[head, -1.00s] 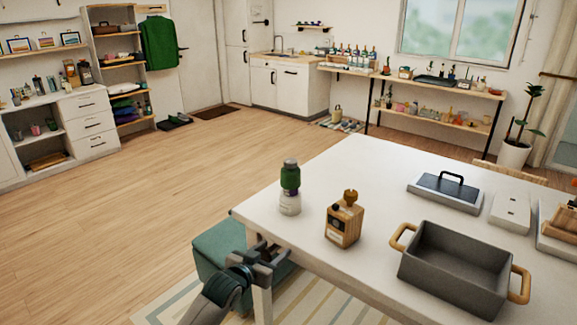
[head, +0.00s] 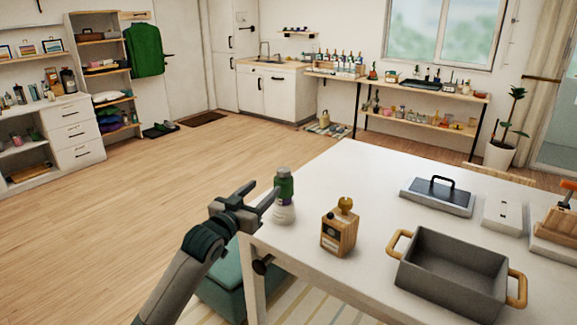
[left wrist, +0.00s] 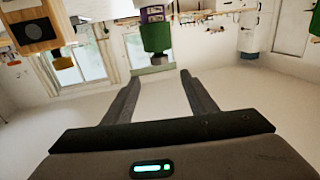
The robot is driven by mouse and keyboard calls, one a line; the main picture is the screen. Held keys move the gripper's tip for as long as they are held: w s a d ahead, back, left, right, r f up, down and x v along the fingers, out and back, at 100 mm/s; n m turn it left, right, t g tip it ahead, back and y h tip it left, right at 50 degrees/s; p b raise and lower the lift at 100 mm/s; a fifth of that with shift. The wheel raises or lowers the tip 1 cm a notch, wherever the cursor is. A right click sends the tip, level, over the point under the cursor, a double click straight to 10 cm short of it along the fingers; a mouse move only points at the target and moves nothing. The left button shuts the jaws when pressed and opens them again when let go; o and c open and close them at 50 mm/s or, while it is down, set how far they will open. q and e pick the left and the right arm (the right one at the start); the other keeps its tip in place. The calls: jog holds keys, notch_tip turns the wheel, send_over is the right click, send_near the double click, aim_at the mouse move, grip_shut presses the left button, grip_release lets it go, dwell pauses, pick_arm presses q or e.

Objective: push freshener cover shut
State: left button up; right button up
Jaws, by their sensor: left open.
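The freshener (head: 284,212) stands upright near the left corner of the white table (head: 370,200). My left gripper (head: 260,197) is open and empty, just left of the freshener at about cover height. In the left wrist view, which is upside down, the green cover (left wrist: 156,38) shows beyond the open fingers (left wrist: 160,75), roughly in line with the gap. Whether a finger touches it I cannot tell. My right gripper is not in view.
A wooden box with a knob (head: 339,233) stands close to the right of the freshener. A grey pan with wooden handles (head: 450,268) is farther right, and a dark-topped lidded tray (head: 437,197) lies behind. A teal stool (head: 225,290) is below the table's left edge.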

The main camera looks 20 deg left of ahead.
aim_at(280, 172)
pick_arm(q)
jog(key=w, duration=0.2)
jog(key=w+p, duration=0.1)
jog(key=w, duration=0.1)
jog(key=w+d, duration=0.1)
jog(key=w, duration=0.2)
jog(key=shift+d+r+p, duration=0.1)
jog(key=shift+p, duration=0.25)
jog(key=w, duration=0.2)
jog(key=w+d+p, duration=0.1)
jog(key=w, duration=0.5)
jog(key=shift+w+d+p, duration=0.2)
jog(key=shift+d+p, duration=0.05)
jog(key=shift+p, duration=0.1)
jog(key=shift+w+d, duration=0.15)
jog(key=shift+w, duration=0.6)
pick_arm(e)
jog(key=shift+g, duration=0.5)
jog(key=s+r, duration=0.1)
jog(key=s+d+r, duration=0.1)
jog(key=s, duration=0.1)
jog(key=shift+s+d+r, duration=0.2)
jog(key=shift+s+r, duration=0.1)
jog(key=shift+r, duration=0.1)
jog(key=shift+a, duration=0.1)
